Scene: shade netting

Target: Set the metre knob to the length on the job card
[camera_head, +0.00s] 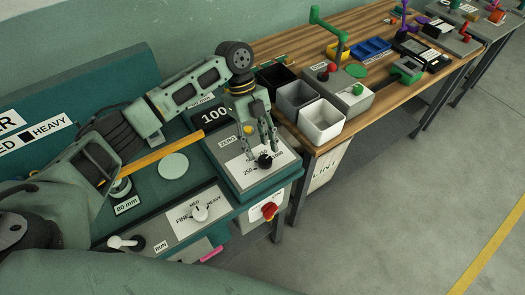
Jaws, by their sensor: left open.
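The metre knob (264,161) is a black knob on a white dial plate with numbers such as 250 around it. It sits on the raised teal box at the right end of the machine. My left gripper (260,150) reaches down from above, open, with its fingers at the knob; I cannot tell whether they touch it. The fingers hide part of the dial. A display (215,115) behind the gripper reads 100, partly covered by my arm. I cannot make out a job card. My right gripper is not in view.
A white knob (200,213) labelled FINE, MED and HEAVY is at the front, with a RUN lever (124,243) left of it. A red knob (270,210) is on the box's front.

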